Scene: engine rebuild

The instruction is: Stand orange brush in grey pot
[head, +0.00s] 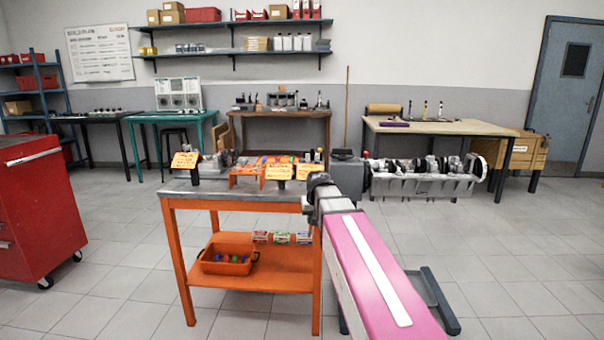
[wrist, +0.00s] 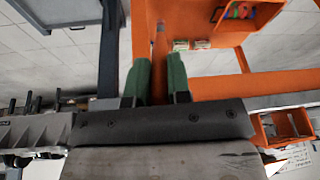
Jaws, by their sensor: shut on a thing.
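My gripper (wrist: 155,80) shows in the wrist view with two green fingers. They are closed around a slim orange shaft, the orange brush (wrist: 159,66), which points away from the wrist past the fingertips. Its far end blends with the orange cart shelf behind it. In the head view my arm hides the gripper's fingers and the brush. I cannot pick out the grey pot with certainty in either view; small items crowd the cart top, and my arm covers part of its right end.
The orange cart's grey top (head: 240,188) holds note cards and an orange holder (head: 246,174). An orange bin (head: 228,259) sits on its lower shelf. An engine on a stand (head: 420,183) is right of the cart. A red tool cabinet (head: 40,215) stands left, with open floor between.

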